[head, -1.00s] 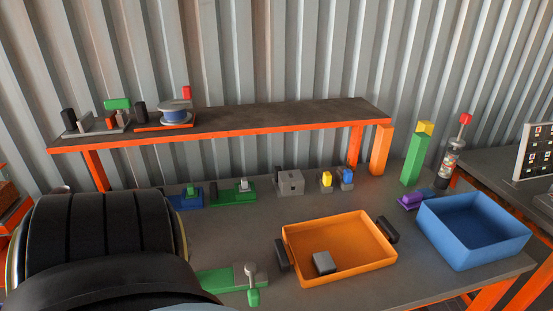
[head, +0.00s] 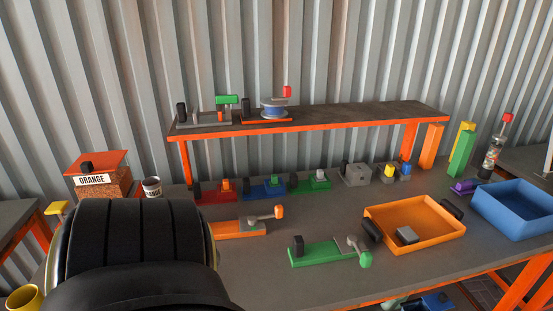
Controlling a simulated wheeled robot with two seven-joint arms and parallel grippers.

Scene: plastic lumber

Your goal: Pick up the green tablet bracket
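A green bracket-like piece (head: 318,254) lies on the workbench near the front, left of the orange tray. It has a flat green base, a dark upright block at its left end and a grey arm ending in a green knob at its right. A smaller green-based piece (head: 306,187) stands farther back in a row. On the shelf, a grey-based piece carries a green block (head: 227,99). I cannot tell for certain which is the tablet bracket. Neither of my grippers is in view; a black ribbed part, probably of my arm, covers the lower left.
The orange tray (head: 388,210) holds a grey block (head: 406,235). A blue bin (head: 515,225) stands right. An orange bracket-like piece (head: 238,229) lies left of the green one. The raised shelf (head: 350,114) spans the back. An ORANGE-labelled box (head: 98,180) stands left.

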